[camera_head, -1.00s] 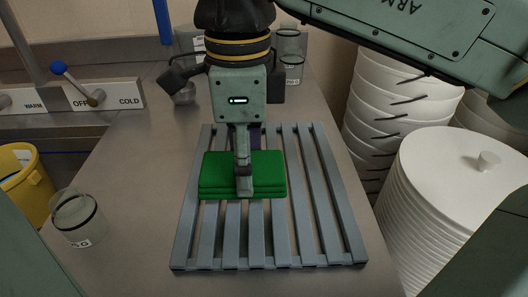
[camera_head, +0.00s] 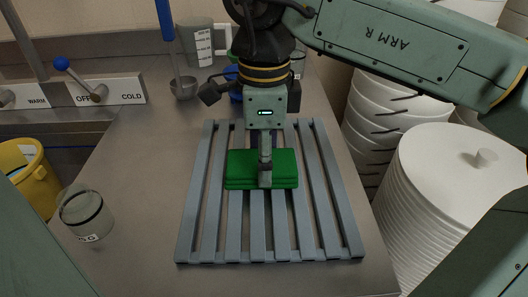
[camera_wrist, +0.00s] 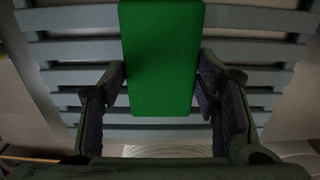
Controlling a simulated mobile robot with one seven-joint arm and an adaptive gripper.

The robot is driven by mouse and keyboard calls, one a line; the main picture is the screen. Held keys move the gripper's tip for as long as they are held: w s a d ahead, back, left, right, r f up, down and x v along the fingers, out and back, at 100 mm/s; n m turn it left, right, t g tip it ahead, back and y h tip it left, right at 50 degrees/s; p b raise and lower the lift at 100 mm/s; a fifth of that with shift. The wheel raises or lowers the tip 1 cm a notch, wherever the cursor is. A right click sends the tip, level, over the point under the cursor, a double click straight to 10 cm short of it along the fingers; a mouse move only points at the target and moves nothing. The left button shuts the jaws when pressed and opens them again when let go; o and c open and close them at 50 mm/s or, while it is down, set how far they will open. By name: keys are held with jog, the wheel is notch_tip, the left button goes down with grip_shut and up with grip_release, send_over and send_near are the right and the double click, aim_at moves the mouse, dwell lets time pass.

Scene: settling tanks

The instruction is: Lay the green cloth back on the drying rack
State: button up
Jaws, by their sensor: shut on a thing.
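The green cloth (camera_head: 284,170) is a folded, flat block over the middle of the grey slatted drying rack (camera_head: 187,235). My gripper (camera_head: 264,172) is shut on the cloth from above, one finger showing on its near side. In the wrist view the cloth (camera_wrist: 160,55) lies between the two fingers, with the rack's slats (camera_wrist: 75,52) behind it. I cannot tell whether the cloth touches the slats or hangs just above them.
A glass jar (camera_head: 86,213) stands left of the rack. A grey measuring jug (camera_head: 197,47) and a small metal cup (camera_head: 183,88) stand at the back. Stacked white lidded tubs (camera_head: 450,190) stand to the right.

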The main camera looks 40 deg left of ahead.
jog(key=o, duration=1.1)
jog(key=shift+f, duration=0.1)
notch_tip(320, 180, up, 12)
jog(key=shift+r, duration=0.2)
